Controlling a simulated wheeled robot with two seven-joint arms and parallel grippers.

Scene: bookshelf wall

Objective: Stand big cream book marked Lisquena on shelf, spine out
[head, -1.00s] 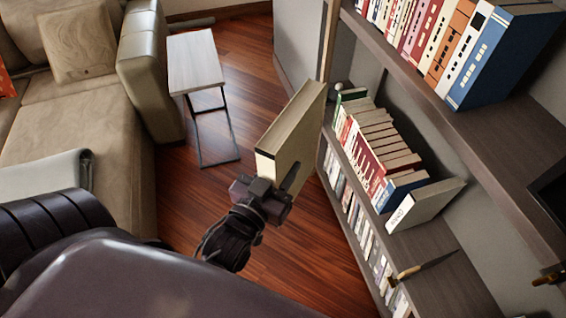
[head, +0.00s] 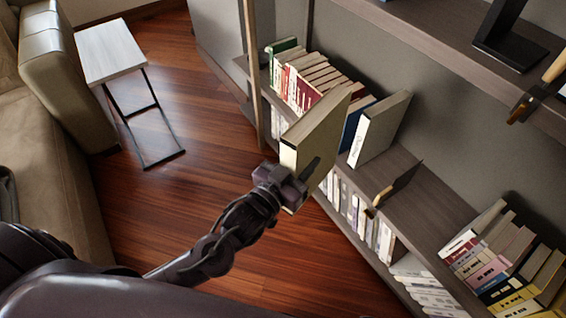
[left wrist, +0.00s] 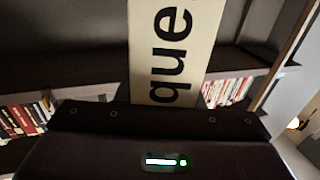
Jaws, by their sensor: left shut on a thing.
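The big cream book (head: 326,128) is held upright and slightly tilted in my left gripper (head: 298,178), in front of the middle shelf (head: 425,207). My left gripper is shut on its lower part, with one dark finger across the cover. In the left wrist view the book's pale face (left wrist: 175,50) shows the large dark letters "que"; the rest of the marking is out of frame or hidden. The book hides part of the shelf row behind it. My right gripper is not in view.
A row of books (head: 310,80) fills the middle shelf's far end, closed by a leaning grey book with a white spine (head: 375,130). A dark, thin object with a brass end (head: 395,187) lies nearer. Bare shelf separates it from more books (head: 500,260). A side table (head: 108,50) stands left.

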